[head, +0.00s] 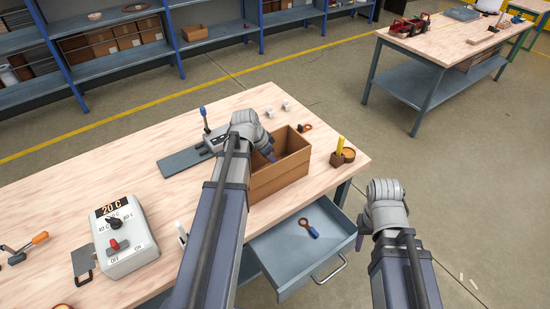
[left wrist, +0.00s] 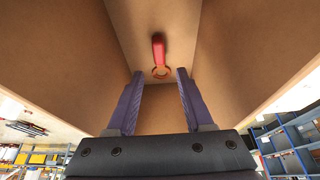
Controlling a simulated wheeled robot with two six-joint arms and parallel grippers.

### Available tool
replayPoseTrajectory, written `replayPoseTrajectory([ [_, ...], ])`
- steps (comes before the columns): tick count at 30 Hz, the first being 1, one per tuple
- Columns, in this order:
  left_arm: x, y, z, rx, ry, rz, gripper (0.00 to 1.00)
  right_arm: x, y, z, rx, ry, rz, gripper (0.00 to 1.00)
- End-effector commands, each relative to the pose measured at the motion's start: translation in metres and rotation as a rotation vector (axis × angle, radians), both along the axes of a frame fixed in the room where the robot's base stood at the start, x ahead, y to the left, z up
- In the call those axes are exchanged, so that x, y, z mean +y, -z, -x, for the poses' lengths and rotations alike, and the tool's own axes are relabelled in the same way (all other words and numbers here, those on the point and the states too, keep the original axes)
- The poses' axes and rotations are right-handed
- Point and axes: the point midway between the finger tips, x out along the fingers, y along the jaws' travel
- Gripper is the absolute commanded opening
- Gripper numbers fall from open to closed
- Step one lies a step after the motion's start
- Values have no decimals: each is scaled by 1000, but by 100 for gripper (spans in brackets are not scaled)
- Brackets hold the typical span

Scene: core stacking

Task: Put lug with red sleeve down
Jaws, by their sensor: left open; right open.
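The lug with the red sleeve (left wrist: 158,50) lies inside the open brown box (head: 278,180), on its floor, as the left wrist view shows. Its copper ring end points toward my gripper. My left gripper (left wrist: 160,76) is open, with its fingers apart and the lug beyond their tips, not held. In the head view, my left gripper (head: 269,152) reaches into the box from the left, and the lug is hidden there. My right gripper (head: 383,222) is open and empty, off the table's right front edge.
A lug with a blue sleeve (head: 309,228) lies in the open grey drawer (head: 275,255) below the table edge. Another lug (head: 304,127) lies behind the box. A yellow piece in a small holder (head: 340,147) stands right of it. A control box (head: 125,237) sits at left.

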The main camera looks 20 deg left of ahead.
Motion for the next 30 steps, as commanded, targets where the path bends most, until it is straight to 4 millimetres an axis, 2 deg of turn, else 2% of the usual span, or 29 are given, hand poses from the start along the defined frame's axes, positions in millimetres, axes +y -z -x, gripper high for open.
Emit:
replayPoseTrajectory([
  [1,2,-17,4,0,-1,0,52,0,-17,0,0,0,0,50],
  [6,7,-43,14,0,-1,0,52,0,-43,0,0,0,0,50],
  [10,10,-56,19,0,-1,0,52,0,-56,0,0,-1,0,50],
  [30,12,-60,21,0,0,1,52,0,-60,0,0,-1,0,50],
])
